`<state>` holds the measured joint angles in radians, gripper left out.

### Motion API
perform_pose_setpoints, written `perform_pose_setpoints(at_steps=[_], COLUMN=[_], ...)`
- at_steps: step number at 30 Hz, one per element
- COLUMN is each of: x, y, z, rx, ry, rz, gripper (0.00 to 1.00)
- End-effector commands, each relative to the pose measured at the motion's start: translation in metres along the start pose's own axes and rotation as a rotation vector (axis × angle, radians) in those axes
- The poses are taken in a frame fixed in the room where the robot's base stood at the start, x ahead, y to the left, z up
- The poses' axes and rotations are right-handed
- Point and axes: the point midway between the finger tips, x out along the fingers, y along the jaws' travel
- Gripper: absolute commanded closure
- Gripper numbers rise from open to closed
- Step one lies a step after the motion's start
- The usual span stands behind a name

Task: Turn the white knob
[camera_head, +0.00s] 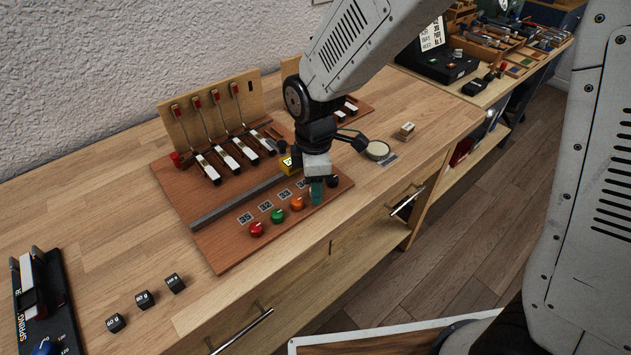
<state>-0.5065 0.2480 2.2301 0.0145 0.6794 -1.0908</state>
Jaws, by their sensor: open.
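A row of round knobs runs along the front of the brown wooden board (222,252): red (256,229), green (277,215), orange (298,203) and black (333,181). My gripper (316,192), with teal fingertips, points down over the row between the orange and black knobs. It is open. The white knob is mostly or fully hidden behind the fingertips at that place. I cannot tell whether the fingers touch it or stand around it.
Number cards and a grey rail (238,202) lie behind the knobs. Several piano hammers and keys (230,150) stand at the back of the board. Black weights (144,299) lie at the front left. A round cream pad (377,150) stands to the right.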

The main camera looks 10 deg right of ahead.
Motion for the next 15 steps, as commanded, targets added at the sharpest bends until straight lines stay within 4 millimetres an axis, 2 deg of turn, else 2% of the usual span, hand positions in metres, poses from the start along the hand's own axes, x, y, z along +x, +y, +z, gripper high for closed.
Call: perform_pose_setpoints(at_steps=[5, 9, 15], x=[-0.022, -0.048, -0.072], y=[0.001, 0.002, 0.002], z=[0.000, 0.000, 0.000], rx=[0.000, 0.000, 0.001], ry=[0.002, 0.003, 0.002], rz=[0.005, 0.006, 0.004], gripper=[0.55, 0.55, 0.55])
